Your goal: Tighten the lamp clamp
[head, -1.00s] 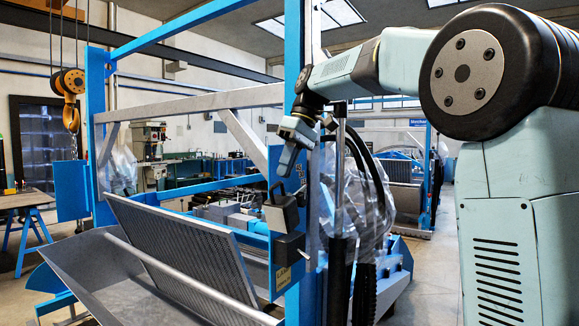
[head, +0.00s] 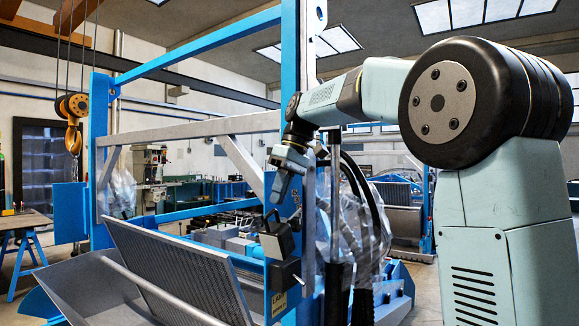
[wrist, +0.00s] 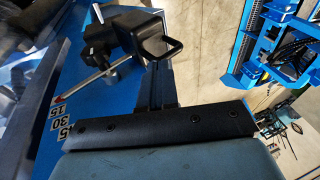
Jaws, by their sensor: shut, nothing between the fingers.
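A dark box-shaped lamp (head: 277,240) with a wire handle hangs on the lower part of the blue post, and a second black box (head: 284,274) sits just below it. My gripper (head: 277,199) points down just above the lamp. In the wrist view its shut, empty fingers (wrist: 157,68) reach toward the block and partly hide it. I cannot tell whether they touch.
A metal rod with a red tip (wrist: 92,80) lies over the blue surface near a number scale (wrist: 62,128). Black hoses and plastic wrap (head: 350,220) are right of the post. The perforated sieve panel (head: 180,275) is at lower left. A crane hook (head: 73,130) hangs at far left.

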